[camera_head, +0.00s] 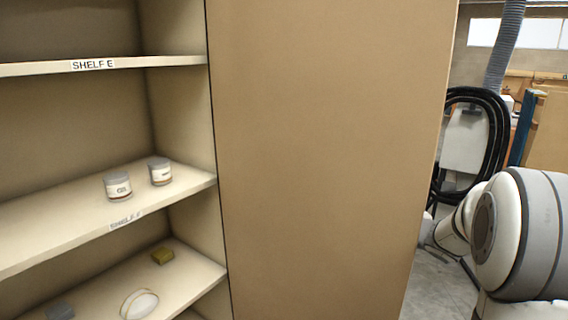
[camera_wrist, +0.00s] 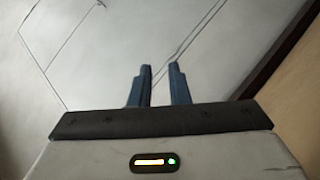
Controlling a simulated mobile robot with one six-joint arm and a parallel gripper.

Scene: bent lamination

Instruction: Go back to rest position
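My gripper (camera_wrist: 159,72) shows in the wrist view with two blue-grey fingers pointing up and away. A gap is visible between the fingertips, and nothing is between them. Behind the fingers is a pale, plain surface with thin dark lines. In the head view my arm is at the right edge, beside the cabinet, and the gripper itself is not visible there.
A tan cabinet side (camera_head: 330,160) fills the middle. Black hoses (camera_head: 500,140) hang behind my arm.

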